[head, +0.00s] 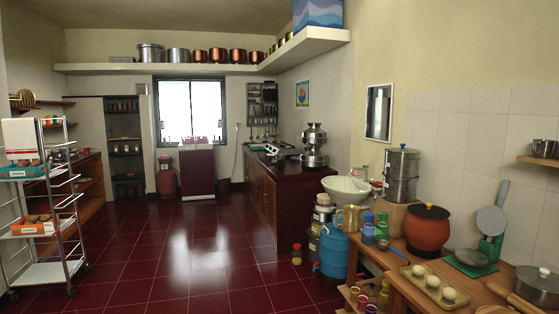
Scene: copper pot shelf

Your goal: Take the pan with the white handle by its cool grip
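I cannot make out a pan with a white handle in the head view. On the back counter, a stove (279,151) has small, unclear shapes on it, too far off to tell whether one is a pan. A lidded metal pot (538,286) sits at the lower right edge. My gripper is not in view.
A wooden table (408,262) at the right holds a clay pot (428,230) and a tray of dough balls (408,271). A blue drum (333,251) stands beside it. A wheeled rack (64,215) is at the left. The red tiled floor (180,265) between is clear.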

